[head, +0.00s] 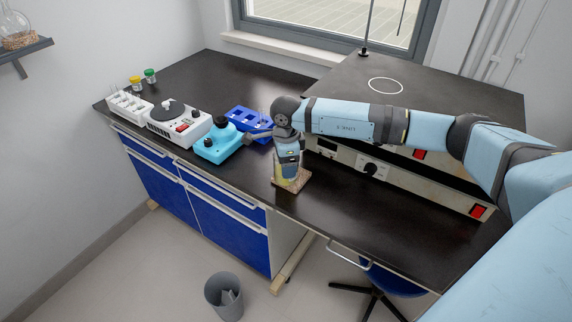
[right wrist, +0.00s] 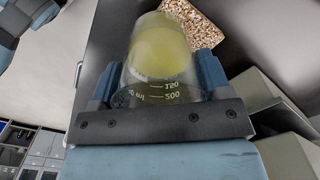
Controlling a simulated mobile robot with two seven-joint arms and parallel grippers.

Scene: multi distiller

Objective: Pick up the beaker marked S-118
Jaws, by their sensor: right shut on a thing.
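A clear beaker (right wrist: 160,60) with yellow liquid in its bottom part and white volume marks is in the right wrist view. The mark S-118 cannot be read. The beaker also shows in the head view (head: 284,181), partly covered by my gripper. My right gripper (head: 288,168) points down over it, with one finger on each side, shut on the beaker. A speckled cork-coloured mat (head: 301,183) lies at the beaker's base; it shows beyond the beaker in the right wrist view (right wrist: 192,24). Whether the beaker touches the mat cannot be told. My left gripper is not in view.
A blue tube rack (head: 240,114), a light-blue device (head: 217,143), a white device with a black top (head: 178,122) and a white rack (head: 128,106) line the bench to the left. A large instrument box (head: 340,160) stands behind and right of my gripper. The front bench edge is close.

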